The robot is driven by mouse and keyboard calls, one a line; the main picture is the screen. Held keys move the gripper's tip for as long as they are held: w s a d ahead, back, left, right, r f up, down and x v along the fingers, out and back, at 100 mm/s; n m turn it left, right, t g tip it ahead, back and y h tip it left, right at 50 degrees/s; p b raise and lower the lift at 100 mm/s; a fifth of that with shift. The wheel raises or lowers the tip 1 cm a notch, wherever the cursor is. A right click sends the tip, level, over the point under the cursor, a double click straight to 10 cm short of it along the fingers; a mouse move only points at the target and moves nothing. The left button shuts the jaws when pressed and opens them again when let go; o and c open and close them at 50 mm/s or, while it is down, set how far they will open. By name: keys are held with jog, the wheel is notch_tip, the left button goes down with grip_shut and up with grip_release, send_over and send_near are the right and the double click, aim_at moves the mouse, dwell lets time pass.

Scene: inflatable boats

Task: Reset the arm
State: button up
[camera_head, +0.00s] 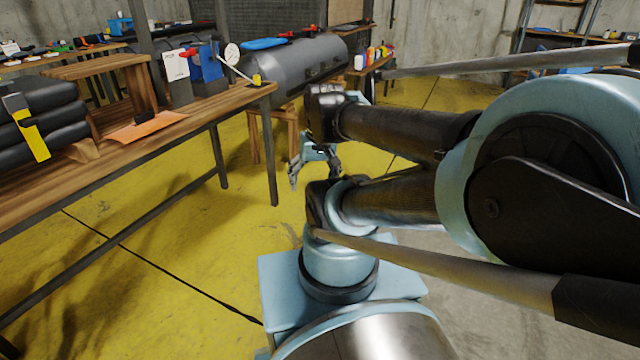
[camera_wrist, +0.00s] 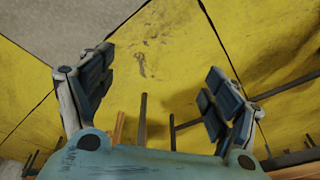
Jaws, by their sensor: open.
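My arm is folded in front of my body in the head view, with its dark links at the centre and right. My gripper (camera_head: 315,170) hangs beyond the folded links, over the yellow floor and to the right of the workbench. In the wrist view my gripper (camera_wrist: 160,95) is open, its two padded fingers wide apart. Part of the gripper is hidden by my arm in the head view.
A wooden workbench (camera_head: 150,133) stands at the left, with black rolled bundles (camera_head: 50,125) and an orange sheet (camera_head: 145,127) on it. Yellow floor (camera_head: 165,265) is clear between bench and arm. Shelves (camera_head: 560,35) stand at the back right.

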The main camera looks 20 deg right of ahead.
jog(key=shift+s+d+f+g+h, duration=0.15)
jog(key=shift+s+d, duration=0.3)
jog(key=shift+s, duration=0.05)
jog(key=shift+s+d+f+g+h, duration=0.15)
jog(key=shift+s+d, duration=0.3)
dwell(0.6)
